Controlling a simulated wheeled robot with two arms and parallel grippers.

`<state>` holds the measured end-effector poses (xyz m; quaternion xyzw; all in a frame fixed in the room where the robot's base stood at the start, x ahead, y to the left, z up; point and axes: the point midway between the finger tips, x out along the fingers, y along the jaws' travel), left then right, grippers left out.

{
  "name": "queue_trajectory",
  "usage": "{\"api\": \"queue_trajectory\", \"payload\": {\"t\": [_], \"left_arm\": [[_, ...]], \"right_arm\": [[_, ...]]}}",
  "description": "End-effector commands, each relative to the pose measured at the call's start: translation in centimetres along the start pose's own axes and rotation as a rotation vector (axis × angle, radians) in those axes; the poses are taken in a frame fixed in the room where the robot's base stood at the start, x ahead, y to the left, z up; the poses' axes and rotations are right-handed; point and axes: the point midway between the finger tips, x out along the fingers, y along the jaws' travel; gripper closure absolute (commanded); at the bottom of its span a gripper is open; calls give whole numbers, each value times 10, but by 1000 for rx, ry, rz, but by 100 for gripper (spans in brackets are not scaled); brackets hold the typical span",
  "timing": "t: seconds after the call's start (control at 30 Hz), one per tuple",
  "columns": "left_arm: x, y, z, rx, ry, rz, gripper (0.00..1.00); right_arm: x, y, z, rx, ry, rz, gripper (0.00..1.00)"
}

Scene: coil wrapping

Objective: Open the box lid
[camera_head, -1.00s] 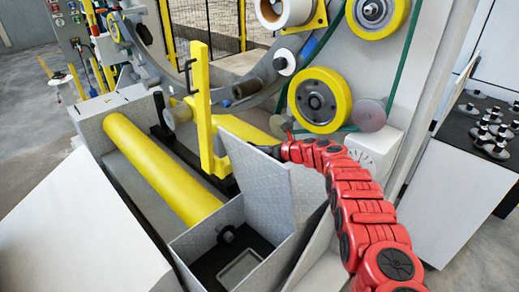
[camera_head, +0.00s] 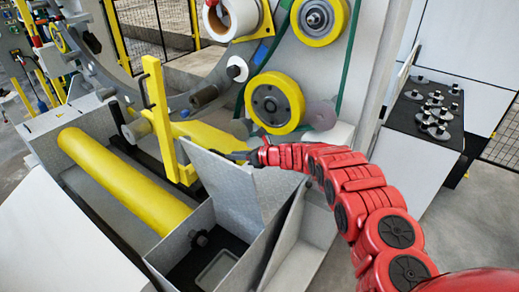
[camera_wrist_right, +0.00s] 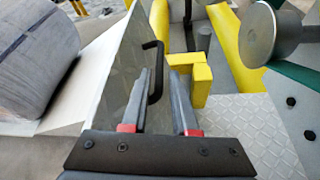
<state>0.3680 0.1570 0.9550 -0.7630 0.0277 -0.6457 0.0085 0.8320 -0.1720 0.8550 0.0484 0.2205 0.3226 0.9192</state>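The grey metal box (camera_head: 172,268) stands open at the lower middle of the head view, with a dark inside and a pale square recess. Its lid (camera_head: 224,190) stands raised, roughly upright, on the box's right side. My right gripper (camera_head: 240,157) is at the lid's upper right edge, on the side away from the box opening. In the right wrist view the lid (camera_wrist_right: 122,75) carries a black bar handle (camera_wrist_right: 153,68). The right gripper's fingers (camera_wrist_right: 159,103) are apart, with the handle's lower end between or just beyond them; contact is unclear. My left gripper is out of view.
A yellow roller (camera_head: 125,180) lies left of the box. A yellow upright post (camera_head: 158,115) stands close behind the lid. Yellow wheels (camera_head: 274,103) of the machine are above. A dark-topped stand (camera_head: 425,120) with several metal pieces is at right.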

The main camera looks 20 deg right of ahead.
Motion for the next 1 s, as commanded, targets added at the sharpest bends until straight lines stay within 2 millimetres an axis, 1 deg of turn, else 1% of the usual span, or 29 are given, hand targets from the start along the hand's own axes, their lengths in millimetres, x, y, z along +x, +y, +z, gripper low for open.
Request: {"api": "queue_trajectory", "payload": {"t": [0.03, 0.13, 0.2, 0.33, 0.57, 0.6, 0.63, 0.67, 0.8, 1.0], "left_arm": [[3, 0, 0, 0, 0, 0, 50], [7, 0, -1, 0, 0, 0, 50], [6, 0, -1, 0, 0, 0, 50], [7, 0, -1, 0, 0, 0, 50], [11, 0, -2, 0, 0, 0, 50], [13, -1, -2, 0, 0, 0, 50], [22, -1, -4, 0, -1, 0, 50], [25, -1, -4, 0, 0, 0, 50], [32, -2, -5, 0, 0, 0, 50], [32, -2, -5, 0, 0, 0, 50]], "right_arm": [[-9, 0, 2, 2, 1, -1, 73], [-26, -1, 2, 1, 2, -5, 73], [-36, -1, -1, 2, 5, -3, 73], [-57, -2, 0, 2, 0, -5, 73], [-82, -2, 0, -2, 0, -5, 73], [-86, -2, 0, -2, 0, -4, 73], [-92, -1, 5, -1, -1, -5, 73], [-96, -1, 5, 0, -1, -4, 73], [-107, 0, 2, 0, -2, -1, 73], [-110, 0, -1, -1, -1, 1, 73]]}}
